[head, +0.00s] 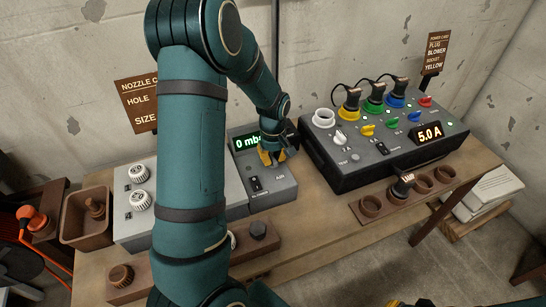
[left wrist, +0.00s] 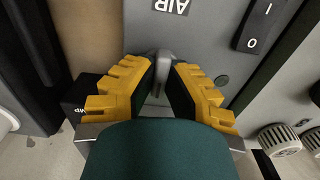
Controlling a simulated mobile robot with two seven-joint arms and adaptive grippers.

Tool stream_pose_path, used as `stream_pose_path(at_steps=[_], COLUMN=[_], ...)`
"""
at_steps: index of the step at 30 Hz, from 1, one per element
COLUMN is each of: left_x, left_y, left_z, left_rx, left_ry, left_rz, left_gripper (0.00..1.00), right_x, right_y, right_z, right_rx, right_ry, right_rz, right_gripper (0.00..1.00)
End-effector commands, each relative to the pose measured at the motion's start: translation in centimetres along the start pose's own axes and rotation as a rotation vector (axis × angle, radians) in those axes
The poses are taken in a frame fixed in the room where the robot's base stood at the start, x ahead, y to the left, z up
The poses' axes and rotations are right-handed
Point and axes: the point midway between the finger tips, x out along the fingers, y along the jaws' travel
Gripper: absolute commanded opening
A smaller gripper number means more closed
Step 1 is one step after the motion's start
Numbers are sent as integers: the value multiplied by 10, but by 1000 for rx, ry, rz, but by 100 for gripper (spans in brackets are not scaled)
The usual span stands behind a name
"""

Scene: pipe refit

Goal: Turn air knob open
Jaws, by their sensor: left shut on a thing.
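The air knob (left wrist: 162,66) is a small grey knob on the face of a grey control box, below the upside-down AIR label in the left wrist view. My left gripper (left wrist: 160,82) is shut on it, with a yellow-backed finger on each side. In the head view my left gripper (head: 271,156) is at the grey air box (head: 270,195) and hides the knob. The box's display (head: 246,141) reads 0, with its unit partly covered. Yellow parts of what looks like my right gripper (head: 395,303) show at the bottom edge; its jaws cannot be made out.
A black power box (head: 350,175) with colored plugs and a 5.0 A display stands close to the right. A rocker switch (head: 256,184) is on the air box's front. A wooden holder (head: 385,207) lies before the power box. My left arm covers the table's middle left.

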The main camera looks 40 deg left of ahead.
Motion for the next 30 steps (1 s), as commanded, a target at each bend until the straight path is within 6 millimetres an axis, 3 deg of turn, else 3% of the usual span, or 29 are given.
stream_pose_path(at_steps=[11,30], left_x=[1,1], left_y=[-1,-1], left_z=[0,1], left_rx=[100,669], left_ry=[-2,-4], left_rz=[-2,-2], left_gripper=[0,0], right_x=[-1,-8], right_y=[0,-3], right_z=[0,0], right_rx=[0,1], right_ry=[-1,-2], right_rz=[0,0], right_gripper=[0,0])
